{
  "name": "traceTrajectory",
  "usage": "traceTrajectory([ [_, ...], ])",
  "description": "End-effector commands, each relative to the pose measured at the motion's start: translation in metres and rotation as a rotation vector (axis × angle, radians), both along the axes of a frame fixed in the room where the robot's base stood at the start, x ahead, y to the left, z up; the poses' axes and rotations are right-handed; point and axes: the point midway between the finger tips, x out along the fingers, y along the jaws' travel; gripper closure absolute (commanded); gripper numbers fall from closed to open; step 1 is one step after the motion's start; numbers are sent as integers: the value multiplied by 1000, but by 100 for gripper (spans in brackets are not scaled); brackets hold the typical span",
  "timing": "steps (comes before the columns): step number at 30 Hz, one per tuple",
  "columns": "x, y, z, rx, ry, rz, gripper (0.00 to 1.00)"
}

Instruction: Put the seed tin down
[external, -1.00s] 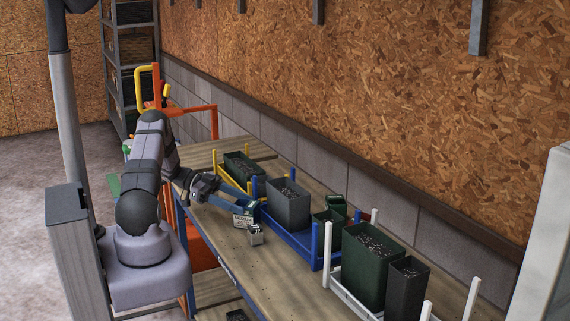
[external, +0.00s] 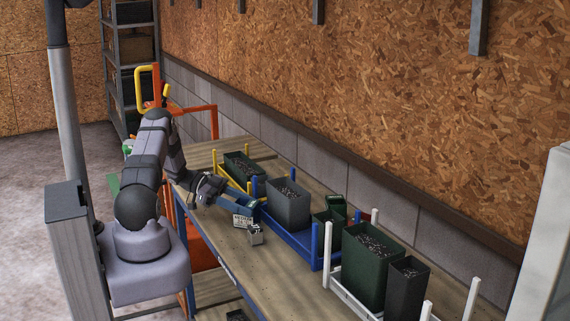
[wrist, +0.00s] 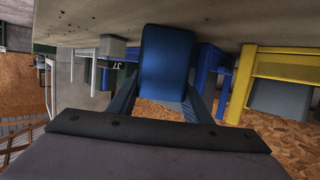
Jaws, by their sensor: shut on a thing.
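The seed tin, a blue box with a white label (external: 244,218), is in my gripper (external: 232,201) over the bench, left of the blue-posted tray. My gripper is shut on it. In the wrist view the tin's blue face (wrist: 167,62) stands between my two dark fingers (wrist: 162,85), with the picture upside down and the bench surface at the top. The tin is at or very near the bench top. I cannot tell whether it touches. The fingers hide part of it.
A small metallic can (external: 255,235) stands close in front of the tin. The blue tray (external: 299,239) with a grey planter (external: 288,208) is to the right. The yellow-posted tray (external: 229,178) is behind. Bare bench (external: 235,262) lies nearer the front.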

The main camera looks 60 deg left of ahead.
Motion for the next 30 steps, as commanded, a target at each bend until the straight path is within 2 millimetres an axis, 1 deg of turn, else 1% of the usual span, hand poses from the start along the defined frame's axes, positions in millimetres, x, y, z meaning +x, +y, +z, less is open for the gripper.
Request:
traceTrajectory([
  [7, 0, 0, 10, 1, -1, 0, 83],
  [13, 0, 0, 29, 3, -2, 0, 83],
  [20, 0, 1, 66, 5, -3, 0, 83],
  [30, 0, 0, 131, 5, -4, -1, 83],
])
